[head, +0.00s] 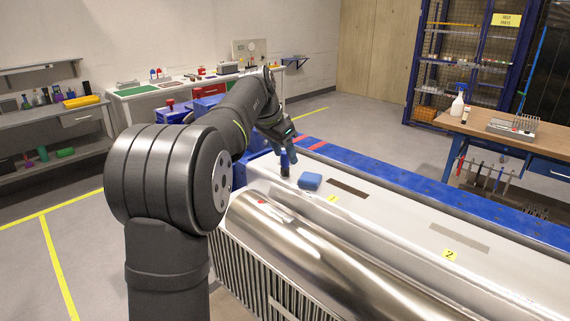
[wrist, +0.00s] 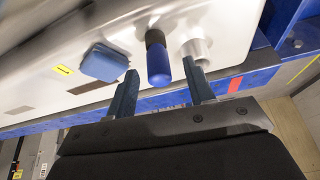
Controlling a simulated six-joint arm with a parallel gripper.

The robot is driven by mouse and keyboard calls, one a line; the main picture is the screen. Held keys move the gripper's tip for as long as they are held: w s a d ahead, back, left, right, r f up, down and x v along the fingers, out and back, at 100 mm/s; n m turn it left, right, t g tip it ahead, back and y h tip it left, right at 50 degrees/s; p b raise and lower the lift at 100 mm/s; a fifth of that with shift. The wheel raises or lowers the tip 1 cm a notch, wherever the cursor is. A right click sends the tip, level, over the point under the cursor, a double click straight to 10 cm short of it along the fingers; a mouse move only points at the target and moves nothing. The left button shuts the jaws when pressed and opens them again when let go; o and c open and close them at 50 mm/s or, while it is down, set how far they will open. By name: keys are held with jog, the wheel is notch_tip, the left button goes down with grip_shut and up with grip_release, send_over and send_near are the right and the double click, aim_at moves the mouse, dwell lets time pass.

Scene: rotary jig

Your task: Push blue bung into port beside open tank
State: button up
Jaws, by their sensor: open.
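A blue bung (wrist: 158,62) with a black, rough-looking lower part (wrist: 155,38) stands on the white top of the jig. It also shows upright in the head view (head: 285,162). My gripper (wrist: 160,69) is open, with the bung's blue end between its fingers in the wrist view and a gap on both sides. In the head view my gripper (head: 286,148) is at the bung's top. A white round tube (wrist: 196,48) rises right of the bung, partly behind my right finger. Whether the bung sits in a port is unclear. I cannot make out an open tank.
A blue square block or cap (wrist: 105,62) is left of the bung, also in the head view (head: 310,181). Dark slots and yellow number labels (head: 450,254) mark the white top. A shiny metal cylinder (head: 300,250) lies along the near side; a blue rail (head: 420,205) runs behind.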

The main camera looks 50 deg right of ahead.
jog(key=shift+d+f, duration=0.2)
jog(key=shift+f, duration=0.4)
grip_shut()
jog(key=shift+r, duration=0.1)
